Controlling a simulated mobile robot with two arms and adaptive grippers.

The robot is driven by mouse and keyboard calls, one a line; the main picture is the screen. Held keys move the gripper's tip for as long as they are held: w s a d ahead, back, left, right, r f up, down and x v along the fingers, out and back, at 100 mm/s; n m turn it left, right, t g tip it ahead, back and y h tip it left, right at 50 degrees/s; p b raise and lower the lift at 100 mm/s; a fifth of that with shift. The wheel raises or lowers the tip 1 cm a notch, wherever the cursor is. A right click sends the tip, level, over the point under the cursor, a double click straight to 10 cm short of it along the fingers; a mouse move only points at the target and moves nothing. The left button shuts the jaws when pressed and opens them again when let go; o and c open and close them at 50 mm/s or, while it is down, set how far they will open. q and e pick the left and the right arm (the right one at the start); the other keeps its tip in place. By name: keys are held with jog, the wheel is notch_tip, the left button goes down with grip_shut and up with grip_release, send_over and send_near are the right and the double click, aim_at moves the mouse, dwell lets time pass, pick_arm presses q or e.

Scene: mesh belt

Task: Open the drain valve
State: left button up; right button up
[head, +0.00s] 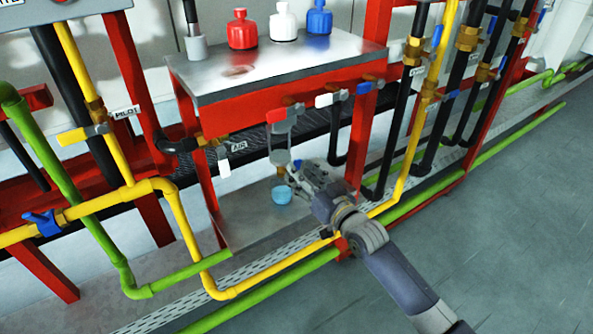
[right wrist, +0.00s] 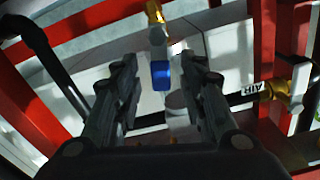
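A small blue valve handle (right wrist: 160,75) shows between my right gripper's fingers in the right wrist view, below a brass fitting (right wrist: 155,12). I take it for the drain valve. In the head view this blue handle (head: 298,163) is small and partly hidden, beside the bottom of a grey cylindrical vessel (head: 280,157). My right gripper (head: 295,172) is at the handle, under the metal table; its fingers (right wrist: 163,92) are apart. I cannot tell whether they touch the handle. A light blue bowl (head: 282,197) sits just below on the lower shelf. My left gripper is out of view.
A metal-topped table (head: 325,60) carries red, white and blue bottles. Red, white and blue handles (head: 365,88) line its front edge. Yellow (head: 180,215) and green pipes run low in front; dark pipes (head: 400,110) stand at right. The floor (head: 480,240) at right is clear.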

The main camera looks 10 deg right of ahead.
jog(key=shift+x, duration=1.6)
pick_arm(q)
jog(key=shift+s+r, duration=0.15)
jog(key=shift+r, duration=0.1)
pick_arm(e)
grip_shut()
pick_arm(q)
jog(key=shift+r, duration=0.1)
pick_arm(e)
jog(key=shift+r, duration=0.1)
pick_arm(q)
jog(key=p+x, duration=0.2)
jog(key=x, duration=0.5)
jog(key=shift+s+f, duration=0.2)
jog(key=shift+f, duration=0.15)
pick_arm(e)
jog(key=n, duration=0.1)
jog(key=a+n, duration=0.1)
jog(key=n, duration=0.1)
jog(key=shift+s, duration=0.2)
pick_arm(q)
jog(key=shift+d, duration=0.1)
